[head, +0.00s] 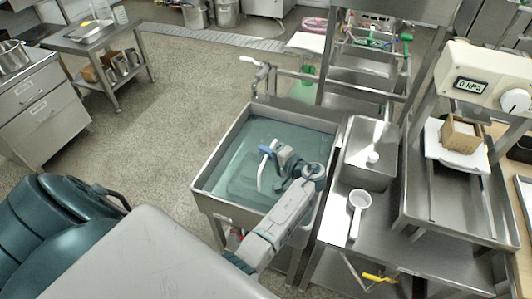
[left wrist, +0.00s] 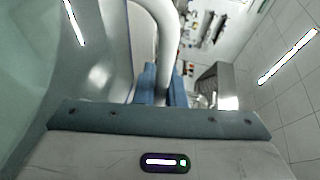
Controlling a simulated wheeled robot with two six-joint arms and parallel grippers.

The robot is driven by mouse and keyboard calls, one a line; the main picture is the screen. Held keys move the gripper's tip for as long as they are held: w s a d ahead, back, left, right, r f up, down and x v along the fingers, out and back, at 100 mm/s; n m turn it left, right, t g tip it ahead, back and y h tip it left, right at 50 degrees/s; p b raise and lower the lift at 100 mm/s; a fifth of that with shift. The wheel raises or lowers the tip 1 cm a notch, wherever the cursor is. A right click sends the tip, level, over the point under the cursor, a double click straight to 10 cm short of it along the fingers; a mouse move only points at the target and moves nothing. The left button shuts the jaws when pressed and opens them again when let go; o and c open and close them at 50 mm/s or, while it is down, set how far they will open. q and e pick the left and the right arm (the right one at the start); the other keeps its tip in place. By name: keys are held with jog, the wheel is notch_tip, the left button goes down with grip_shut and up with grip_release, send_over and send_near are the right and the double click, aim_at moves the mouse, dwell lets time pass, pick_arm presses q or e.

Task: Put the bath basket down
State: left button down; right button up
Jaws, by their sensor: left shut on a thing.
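My left gripper (head: 268,151) is over the water-filled steel bath (head: 207,174). Its blue fingers are shut on a white curved handle (head: 262,178), which I take to be that of the bath basket. In the left wrist view the handle (left wrist: 167,35) rises between the blue fingers (left wrist: 162,85). A faint squarish outline shows in the water below the handle. I cannot tell how deep the basket sits or whether it touches the bottom. My right gripper is not in view.
A tap (head: 262,72) stands at the bath's back edge. To the right is a small steel basin (head: 368,170), with a white ladle (head: 358,205) on the bench in front of it. The floor left of the bath is clear.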

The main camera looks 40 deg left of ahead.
pick_arm(q)
jog(key=shift+f, duration=0.35)
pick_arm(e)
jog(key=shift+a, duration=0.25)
pick_arm(q)
jog(key=shift+f, duration=0.1)
jog(key=c, duration=1.5)
grip_release()
jog(key=shift+f, duration=0.1)
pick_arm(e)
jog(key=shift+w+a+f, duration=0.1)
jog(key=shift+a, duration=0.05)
pick_arm(q)
jog(key=shift+r, duration=0.25)
